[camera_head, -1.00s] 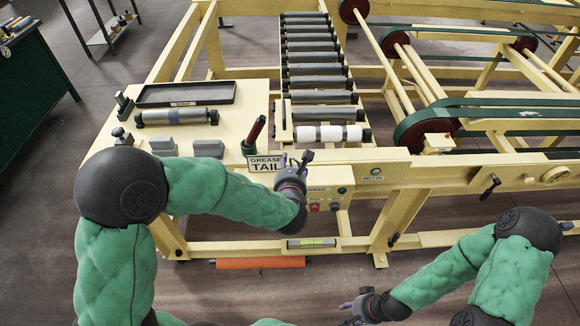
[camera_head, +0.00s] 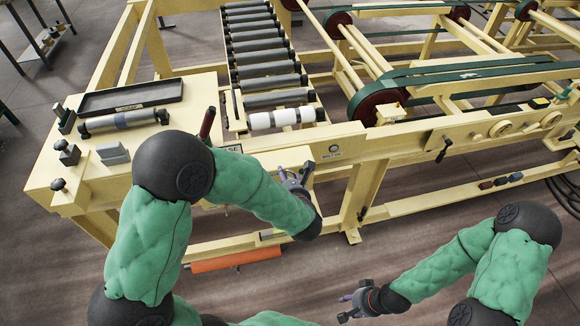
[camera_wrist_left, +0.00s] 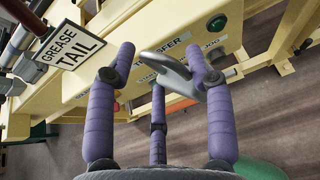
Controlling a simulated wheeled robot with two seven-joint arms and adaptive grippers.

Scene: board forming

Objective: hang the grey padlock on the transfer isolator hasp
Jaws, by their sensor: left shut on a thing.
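My left gripper (camera_head: 297,185) is at the front of the cream control box (camera_head: 275,158) below the conveyor frame. In the left wrist view, its purple fingers (camera_wrist_left: 165,70) are shut on a grey curved metal piece, which I take as the grey padlock (camera_wrist_left: 168,66). The padlock lies in front of a panel (camera_wrist_left: 90,92) with a label reading "TRANSFER"; a second label line is partly covered. The isolator hasp cannot be made out behind the fingers and the grey piece. My right gripper (camera_head: 350,305) is open and empty above the floor at lower right.
A "GREASE TAIL" sign (camera_wrist_left: 70,45) stands close at the left in the wrist view. A button (camera_wrist_left: 217,24) sits on the panel at upper right. A roller conveyor (camera_head: 265,60) and green belts (camera_head: 460,72) lie behind. An orange roller (camera_head: 236,260) lies low in front.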

